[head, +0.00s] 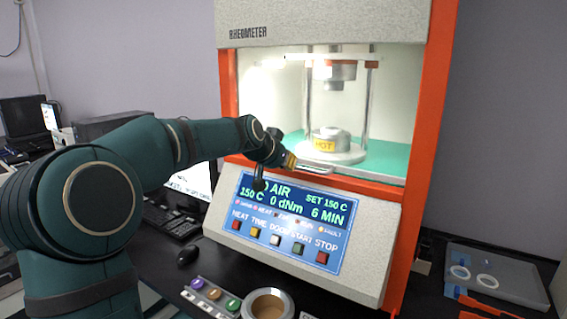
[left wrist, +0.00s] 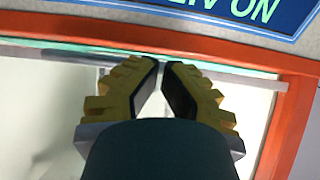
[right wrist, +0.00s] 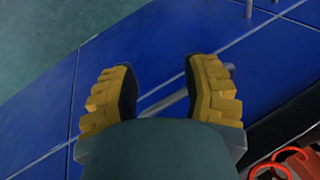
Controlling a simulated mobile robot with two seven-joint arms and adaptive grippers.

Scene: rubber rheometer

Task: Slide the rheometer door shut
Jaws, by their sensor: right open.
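The rheometer (head: 325,25) stands at centre right, with an orange frame and a pale chamber behind its door. I take the grey bar by my left gripper (head: 320,170) for the door handle, low at the front opening. It also shows as a grey bar (left wrist: 247,83) in the left wrist view, running crosswise behind my fingers. My left gripper (head: 293,162) is nearly closed, its tips at or very near the bar; contact cannot be told. The clear door panel is hard to make out. My right gripper (right wrist: 157,90) is open and empty, outside the head view.
The display and button panel (head: 285,225) sits just below my left gripper. A cylinder marked HOT (head: 330,140) is in the chamber. A mouse (head: 188,256), a button strip (head: 211,293) and a round dish (head: 267,304) lie in front. A grey tray (head: 500,273) lies right.

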